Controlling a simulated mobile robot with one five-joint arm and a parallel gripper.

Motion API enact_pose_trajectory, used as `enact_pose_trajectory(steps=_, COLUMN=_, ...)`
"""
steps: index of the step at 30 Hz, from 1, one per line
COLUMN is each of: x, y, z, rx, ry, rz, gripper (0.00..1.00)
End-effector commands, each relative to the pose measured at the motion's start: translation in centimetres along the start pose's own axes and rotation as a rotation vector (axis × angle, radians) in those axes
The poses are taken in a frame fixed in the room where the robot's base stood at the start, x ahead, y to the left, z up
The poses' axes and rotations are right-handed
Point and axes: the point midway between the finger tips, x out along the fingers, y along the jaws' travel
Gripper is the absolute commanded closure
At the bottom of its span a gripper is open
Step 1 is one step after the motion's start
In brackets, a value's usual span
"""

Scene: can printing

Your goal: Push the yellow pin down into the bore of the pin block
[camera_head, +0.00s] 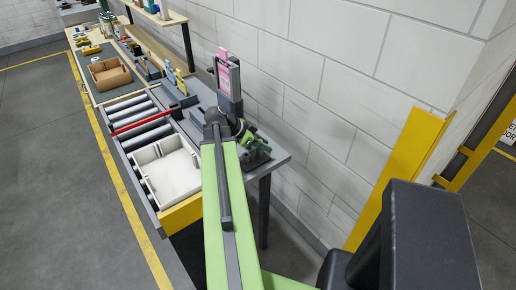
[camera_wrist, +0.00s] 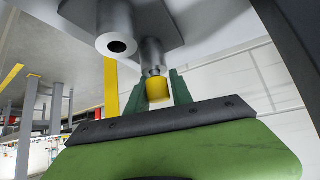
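In the head view my arm reaches to the table's near end. The pin and its block cannot be made out there.
A dark upright machine (camera_head: 229,85) with a pink panel stands near my arm's end. A white tray (camera_head: 168,170) and rollers (camera_head: 150,130) lie to the left. A block wall (camera_head: 320,100) runs close along the right. Grey floor (camera_head: 60,190) is clear at left.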

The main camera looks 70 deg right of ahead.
Motion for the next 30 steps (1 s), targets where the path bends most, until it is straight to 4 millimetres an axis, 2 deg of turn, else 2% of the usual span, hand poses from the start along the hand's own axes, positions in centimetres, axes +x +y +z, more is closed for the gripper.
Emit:
enact_pose_trajectory(steps=1, x=0.0, y=0.0, z=0.0, rx=0.0, ry=0.0, rz=0.0, gripper=0.81)
enact_pose_trajectory(steps=6, x=0.0, y=0.0, z=0.0, rx=0.0, ry=0.0, rz=0.0, gripper=1.0)
enact_pose_trajectory(steps=20, x=-0.2, y=0.0, z=-0.3, rx=0.001, ry=0.0, rz=0.001, gripper=1.0)
enact_pose_trajectory(steps=30, x=-2.8, y=0.0, z=-2.9, rx=0.001, ry=0.0, rz=0.001, gripper=1.0)
